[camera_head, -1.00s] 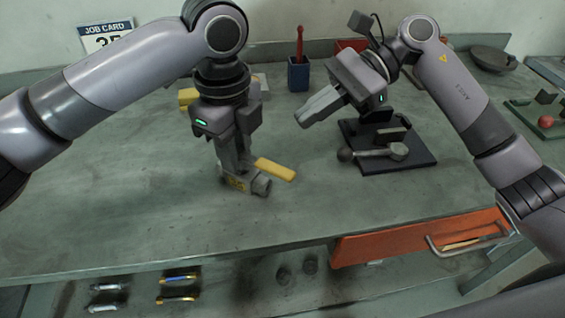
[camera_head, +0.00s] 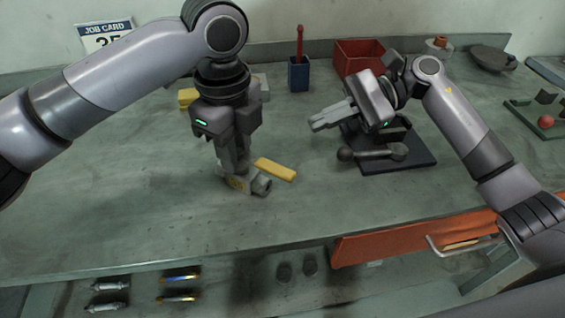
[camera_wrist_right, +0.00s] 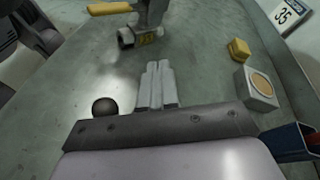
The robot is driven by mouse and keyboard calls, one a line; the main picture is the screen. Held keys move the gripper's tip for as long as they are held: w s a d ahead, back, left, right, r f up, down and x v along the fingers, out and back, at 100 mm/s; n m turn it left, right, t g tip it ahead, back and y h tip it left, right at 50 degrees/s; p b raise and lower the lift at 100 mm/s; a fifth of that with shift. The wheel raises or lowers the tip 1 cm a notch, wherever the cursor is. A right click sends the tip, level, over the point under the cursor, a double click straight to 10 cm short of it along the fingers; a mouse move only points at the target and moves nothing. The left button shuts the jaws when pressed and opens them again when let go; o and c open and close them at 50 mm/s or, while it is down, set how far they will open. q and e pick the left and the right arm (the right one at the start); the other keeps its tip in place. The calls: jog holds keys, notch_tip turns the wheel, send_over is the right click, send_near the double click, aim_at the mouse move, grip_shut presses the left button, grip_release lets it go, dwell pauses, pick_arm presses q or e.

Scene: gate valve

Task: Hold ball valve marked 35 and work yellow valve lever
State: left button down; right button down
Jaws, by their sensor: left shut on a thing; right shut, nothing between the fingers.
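The ball valve (camera_head: 246,181) lies on the bench left of centre, a grey body with a yellow tag whose number is too small to read. Its yellow lever (camera_head: 276,169) points right and slightly toward the front. My left gripper (camera_head: 236,168) points down and is shut on the valve body, covering part of it. My right gripper (camera_head: 318,124) is shut and empty, to the right of the lever and apart from it, pointing left. In the right wrist view its closed fingers (camera_wrist_right: 158,84) point toward the valve (camera_wrist_right: 138,36) and the yellow lever (camera_wrist_right: 110,8).
A dark vise-like fixture (camera_head: 392,153) with a ball-ended handle stands below my right gripper. A blue cup (camera_head: 299,74), a red bin (camera_head: 358,58) and a job card (camera_head: 104,36) are at the back. An orange drawer (camera_head: 400,240) stands open at the front. The bench's left front is clear.

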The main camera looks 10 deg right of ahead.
send_near(262, 163)
jog(key=shift+w+a+f, duration=0.2)
jog(key=shift+a+f, duration=0.55)
jog(key=shift+f, duration=0.05)
jog(key=shift+w+a+f, duration=0.25)
jog(key=shift+a+f, duration=0.5)
jog(key=shift+f, duration=0.05)
jog(key=shift+s+a, duration=0.1)
jog(key=shift+s, duration=0.05)
dwell(0.8)
jog(key=shift+s+a, duration=0.2)
jog(key=shift+s+a, duration=1)
jog(key=shift+s, duration=0.2)
jog(key=shift+s+a, duration=0.95)
jog(key=shift+s, duration=0.2)
dwell(2.5)
